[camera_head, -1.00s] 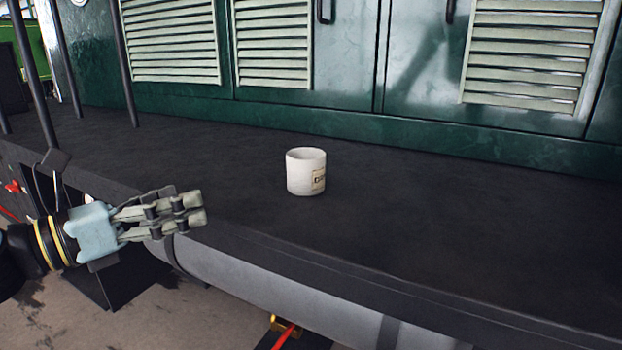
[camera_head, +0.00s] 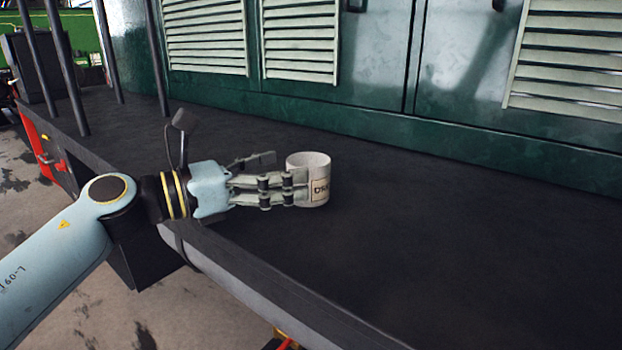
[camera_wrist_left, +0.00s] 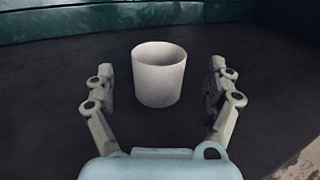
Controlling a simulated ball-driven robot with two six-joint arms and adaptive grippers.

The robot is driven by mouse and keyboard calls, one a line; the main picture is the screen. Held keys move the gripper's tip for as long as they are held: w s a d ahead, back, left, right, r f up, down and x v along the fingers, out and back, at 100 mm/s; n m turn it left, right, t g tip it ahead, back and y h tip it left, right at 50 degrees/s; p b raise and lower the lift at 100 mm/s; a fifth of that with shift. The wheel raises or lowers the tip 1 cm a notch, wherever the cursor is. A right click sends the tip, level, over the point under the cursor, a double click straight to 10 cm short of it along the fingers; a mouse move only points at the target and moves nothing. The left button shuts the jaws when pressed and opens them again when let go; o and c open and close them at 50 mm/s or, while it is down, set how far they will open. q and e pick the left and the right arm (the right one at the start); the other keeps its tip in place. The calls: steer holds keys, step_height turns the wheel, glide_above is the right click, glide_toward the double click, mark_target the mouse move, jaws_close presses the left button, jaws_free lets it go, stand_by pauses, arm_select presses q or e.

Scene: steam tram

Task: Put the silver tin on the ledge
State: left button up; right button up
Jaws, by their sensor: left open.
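A pale, whitish-grey open-topped tin (camera_head: 318,172) with a small dark-lettered label stands upright on the dark ledge (camera_head: 430,230). My left gripper (camera_head: 290,186) reaches in from the left over the ledge, and its fingers overlap the tin's left side in the head view. In the left wrist view the tin (camera_wrist_left: 158,76) stands ahead and between the two spread fingers, with a gap on either side. The left gripper (camera_wrist_left: 160,92) is open and holds nothing. My right gripper is not in either view.
Green panels with louvred vents (camera_head: 300,45) rise behind the ledge. Thin dark posts (camera_head: 155,60) stand at its left part. The ledge's front edge drops to a stained floor (camera_head: 100,300). The ledge right of the tin is clear.

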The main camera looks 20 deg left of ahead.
mark_target(318, 164)
arm_select(q)
steer(key=x, duration=0.5)
steer(key=shift+w+d+r+p, duration=0.1)
steer(key=shift+w+r+p, duration=0.1)
steer(key=shift+p, duration=0.1)
steer(key=c, duration=1.3)
